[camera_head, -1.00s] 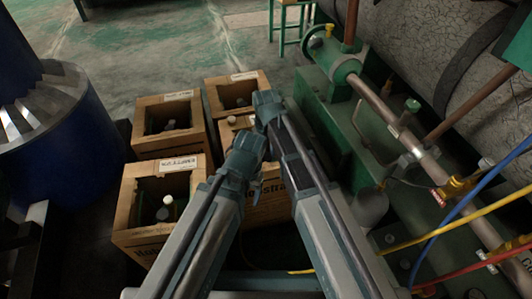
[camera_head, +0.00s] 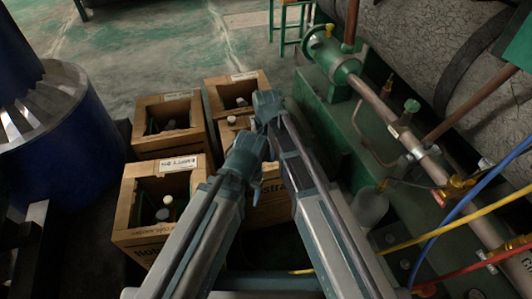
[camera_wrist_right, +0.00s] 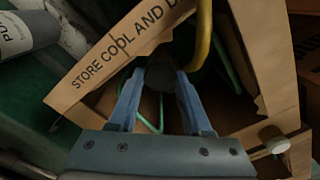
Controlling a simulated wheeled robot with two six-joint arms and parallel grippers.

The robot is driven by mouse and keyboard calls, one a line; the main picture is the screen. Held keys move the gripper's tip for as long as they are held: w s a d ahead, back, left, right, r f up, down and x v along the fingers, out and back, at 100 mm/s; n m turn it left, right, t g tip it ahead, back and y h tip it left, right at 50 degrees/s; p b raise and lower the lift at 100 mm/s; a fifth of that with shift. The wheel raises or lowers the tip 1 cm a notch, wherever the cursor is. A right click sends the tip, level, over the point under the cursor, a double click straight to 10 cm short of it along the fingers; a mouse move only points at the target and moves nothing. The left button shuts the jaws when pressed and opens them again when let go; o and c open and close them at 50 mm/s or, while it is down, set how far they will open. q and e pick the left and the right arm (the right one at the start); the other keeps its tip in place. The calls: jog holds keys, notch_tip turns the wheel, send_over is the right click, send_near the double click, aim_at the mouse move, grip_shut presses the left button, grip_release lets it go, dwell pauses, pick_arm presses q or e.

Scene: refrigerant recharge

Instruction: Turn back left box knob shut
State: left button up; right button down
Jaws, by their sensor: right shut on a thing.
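My right gripper (camera_wrist_right: 160,78) is shut on a dark round knob (camera_wrist_right: 160,70) at an open cardboard box (camera_wrist_right: 105,68) in the right wrist view. The knob sits between the two blue fingertips, and its underside is hidden. A yellow hose (camera_wrist_right: 203,35) runs close beside it. In the head view, cardboard boxes stand in a cluster: back left (camera_head: 143,117), back right (camera_head: 214,98), front left (camera_head: 124,207) and front right (camera_head: 272,205). My arms cover much of the front right box.
A white cap (camera_wrist_right: 275,138) shows at the lower right of the wrist view, and a grey cylinder (camera_wrist_right: 25,32) at its upper left. Green machinery (camera_head: 385,130) with pipes stands to the right. Blue (camera_head: 455,213) and yellow hoses cross there. A blue drum (camera_head: 75,140) stands left.

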jog(key=m, duration=1.1)
jog(key=shift+m, duration=0.4)
dwell(0.4)
jog(key=shift+c, duration=1.7)
grip_release()
